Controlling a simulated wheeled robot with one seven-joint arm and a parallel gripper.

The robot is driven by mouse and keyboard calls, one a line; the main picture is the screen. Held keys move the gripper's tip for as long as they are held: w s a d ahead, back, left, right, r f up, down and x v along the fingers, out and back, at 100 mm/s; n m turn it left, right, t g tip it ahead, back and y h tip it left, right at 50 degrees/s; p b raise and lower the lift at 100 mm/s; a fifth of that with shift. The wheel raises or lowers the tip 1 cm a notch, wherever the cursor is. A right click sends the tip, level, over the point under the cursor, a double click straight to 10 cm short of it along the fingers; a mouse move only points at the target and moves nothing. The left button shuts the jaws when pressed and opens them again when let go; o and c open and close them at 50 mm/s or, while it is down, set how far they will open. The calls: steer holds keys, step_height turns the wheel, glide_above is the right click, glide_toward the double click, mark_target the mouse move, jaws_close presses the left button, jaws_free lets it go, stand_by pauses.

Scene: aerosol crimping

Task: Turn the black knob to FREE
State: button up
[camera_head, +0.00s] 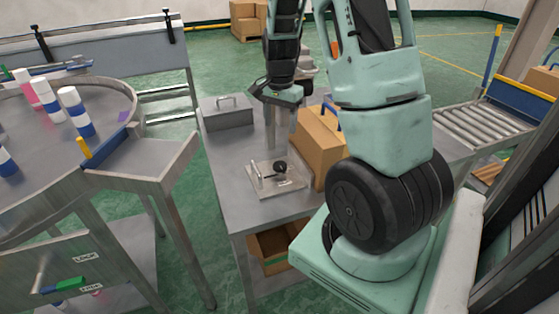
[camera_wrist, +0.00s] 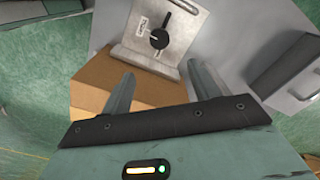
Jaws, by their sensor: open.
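The black knob (camera_head: 281,168) is on a pale metal plate fixture (camera_head: 262,183) on the grey table. In the wrist view the knob (camera_wrist: 159,40) has a thin pointer that seems to point upward in the picture. A small white label (camera_wrist: 142,25) lies to its left; its text is too small to read. My gripper (camera_head: 281,138) hangs above and behind the fixture in the head view, fingers pointing down. In the wrist view my gripper (camera_wrist: 161,76) is open and empty, its fingers apart and clear of the knob, which appears beyond them.
A cardboard box (camera_head: 318,148) stands close to the right of the fixture. A grey metal box with a handle (camera_head: 227,113) stands at the table's back left. The table's front left (camera_head: 226,200) is clear. A round table with white-and-blue cans (camera_head: 75,113) is at the left.

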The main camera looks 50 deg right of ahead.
mark_target(280, 165)
step_height(280, 165, down, 14)
steer(key=shift+f, duration=0.1)
stand_by(0.4)
steer(key=c, duration=1)
